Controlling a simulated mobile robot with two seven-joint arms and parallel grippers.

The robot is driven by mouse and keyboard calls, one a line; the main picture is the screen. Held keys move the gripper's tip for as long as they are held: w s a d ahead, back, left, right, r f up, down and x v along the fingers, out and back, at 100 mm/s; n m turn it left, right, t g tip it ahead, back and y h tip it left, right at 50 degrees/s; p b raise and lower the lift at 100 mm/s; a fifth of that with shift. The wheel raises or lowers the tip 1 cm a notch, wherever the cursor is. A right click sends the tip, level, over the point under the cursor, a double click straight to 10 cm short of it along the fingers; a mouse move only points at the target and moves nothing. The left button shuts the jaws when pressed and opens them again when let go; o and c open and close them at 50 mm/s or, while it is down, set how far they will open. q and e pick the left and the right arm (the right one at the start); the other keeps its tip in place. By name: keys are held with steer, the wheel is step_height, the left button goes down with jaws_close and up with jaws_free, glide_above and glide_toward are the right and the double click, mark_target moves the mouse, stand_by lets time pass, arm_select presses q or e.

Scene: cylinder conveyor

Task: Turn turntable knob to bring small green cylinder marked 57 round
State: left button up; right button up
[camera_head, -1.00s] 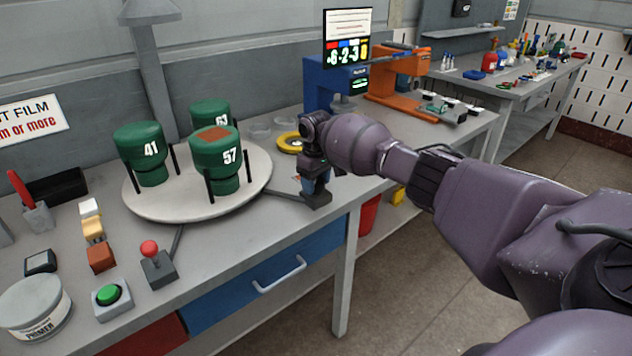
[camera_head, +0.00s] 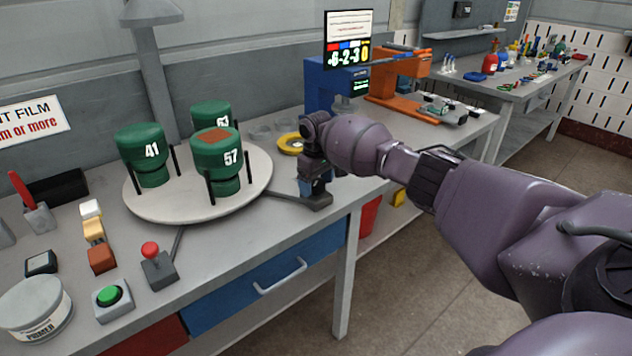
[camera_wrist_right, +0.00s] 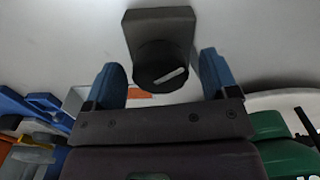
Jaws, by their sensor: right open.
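The green cylinder marked 57 (camera_head: 214,152) stands at the front right of the round pale turntable (camera_head: 150,212), with a brown square on its top. The green cylinder marked 41 (camera_head: 142,147) stands at the left, and a third green cylinder (camera_head: 212,112), its number partly hidden, stands behind. The dark knob (camera_wrist_right: 160,65), with a white mark, sits on a dark base (camera_head: 318,201) joined to the turntable by a dark bar. My right gripper (camera_head: 312,183) is down at the knob. In the right wrist view its blue fingers are open, one each side of the knob. My left gripper is out of view.
A red-topped joystick (camera_head: 155,268), a green button (camera_head: 110,296) and a primer tin (camera_head: 35,307) stand on the bench at front left.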

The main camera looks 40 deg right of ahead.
mark_target(316, 181)
step_height(316, 181, up, 9)
steer(key=shift+r+p, duration=0.2)
steer(key=shift+p, duration=0.55)
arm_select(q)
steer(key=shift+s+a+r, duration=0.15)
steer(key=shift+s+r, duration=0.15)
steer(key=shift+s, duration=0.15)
arm_select(e)
steer(key=shift+r, duration=0.75)
